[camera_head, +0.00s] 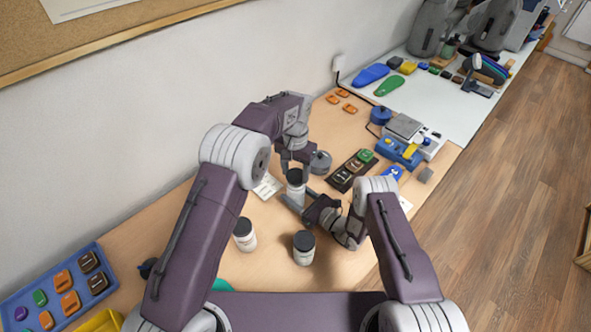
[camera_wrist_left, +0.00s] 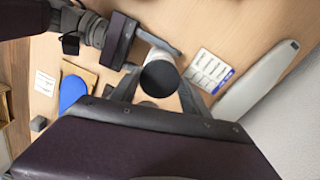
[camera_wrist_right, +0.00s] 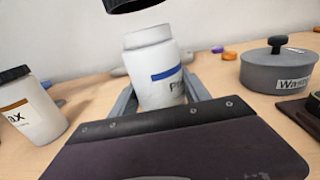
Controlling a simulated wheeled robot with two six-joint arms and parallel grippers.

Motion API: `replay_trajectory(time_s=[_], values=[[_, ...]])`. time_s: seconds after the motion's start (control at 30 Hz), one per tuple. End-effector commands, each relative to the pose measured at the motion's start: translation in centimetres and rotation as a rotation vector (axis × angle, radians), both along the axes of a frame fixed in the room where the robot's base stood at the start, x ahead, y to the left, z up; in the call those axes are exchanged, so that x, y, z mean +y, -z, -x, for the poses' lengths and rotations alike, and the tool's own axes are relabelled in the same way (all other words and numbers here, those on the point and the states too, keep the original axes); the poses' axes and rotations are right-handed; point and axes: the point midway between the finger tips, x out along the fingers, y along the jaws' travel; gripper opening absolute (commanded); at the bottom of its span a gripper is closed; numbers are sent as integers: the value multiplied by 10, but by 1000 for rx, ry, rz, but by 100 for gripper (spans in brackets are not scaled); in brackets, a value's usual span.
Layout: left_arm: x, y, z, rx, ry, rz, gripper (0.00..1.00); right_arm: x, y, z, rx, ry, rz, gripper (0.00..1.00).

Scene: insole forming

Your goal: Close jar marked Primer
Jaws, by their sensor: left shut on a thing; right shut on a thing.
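The Primer jar (camera_wrist_right: 160,62) is white with a blue stripe and a partly visible label starting with "P". In the right wrist view its neck is bare. My right gripper (camera_wrist_right: 160,97) is shut on its body; the jar looks slightly tilted there. A dark lid (camera_wrist_right: 136,4) hangs above the neck with a gap between them, cut off by the frame top. My left gripper (camera_wrist_left: 158,92) is shut on this lid, seen from above in the left wrist view (camera_wrist_left: 160,78). In the head view the jar (camera_head: 296,190) stands between both grippers.
Two dark-lidded jars (camera_head: 244,235) (camera_head: 303,247) stand nearer on the table; one beside the right gripper ends in "ax" (camera_wrist_right: 30,110). A grey lidded pot (camera_wrist_right: 280,68) stands close by. A dark tray (camera_head: 352,170) with coloured pieces lies to the right.

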Motion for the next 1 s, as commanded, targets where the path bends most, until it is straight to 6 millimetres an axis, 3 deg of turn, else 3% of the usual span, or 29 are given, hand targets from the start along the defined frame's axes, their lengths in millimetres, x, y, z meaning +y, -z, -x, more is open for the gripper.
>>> replay_trajectory(time_s=[1.0], values=[[0,17,0,0,-1,0,10,0,0,0,0,0,0,0]])
